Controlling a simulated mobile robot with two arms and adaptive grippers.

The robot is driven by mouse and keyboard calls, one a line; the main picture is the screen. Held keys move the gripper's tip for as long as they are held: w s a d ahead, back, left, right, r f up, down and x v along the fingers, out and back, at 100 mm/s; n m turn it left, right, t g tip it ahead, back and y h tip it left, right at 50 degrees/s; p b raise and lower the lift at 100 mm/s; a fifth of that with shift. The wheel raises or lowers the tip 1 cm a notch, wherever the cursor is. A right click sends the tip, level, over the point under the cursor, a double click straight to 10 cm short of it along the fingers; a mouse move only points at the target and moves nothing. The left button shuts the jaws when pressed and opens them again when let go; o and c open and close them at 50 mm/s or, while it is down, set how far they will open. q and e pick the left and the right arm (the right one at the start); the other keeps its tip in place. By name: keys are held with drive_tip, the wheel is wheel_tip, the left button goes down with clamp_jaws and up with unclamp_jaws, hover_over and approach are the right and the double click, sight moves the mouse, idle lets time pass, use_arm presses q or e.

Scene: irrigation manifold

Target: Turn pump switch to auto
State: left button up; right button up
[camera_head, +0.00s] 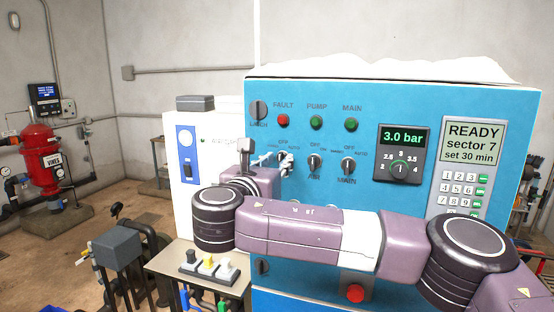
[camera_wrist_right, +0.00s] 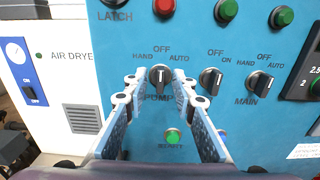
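The pump switch (camera_wrist_right: 160,78) is a black rotary knob with HAND, OFF and AUTO around it. Its pointer looks upright, toward OFF; AUTO lies at its upper right. Its PUMP label is partly covered by my fingers. My right gripper (camera_wrist_right: 158,88) is open, with one finger on each side of the knob. A gap seems to show on both sides, though I cannot tell whether either finger touches it. In the head view my right gripper (camera_head: 272,160) is at the blue panel (camera_head: 340,110), partly covering the pump switch. My left gripper is not in view.
The air switch (camera_wrist_right: 211,80) and main switch (camera_wrist_right: 258,86) sit to the right of the pump switch. A green start button (camera_wrist_right: 172,137) is below, between my fingers. The white air dryer (camera_head: 185,205) stands left. A red stop button (camera_head: 355,292) is low on the panel.

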clamp_jaws()
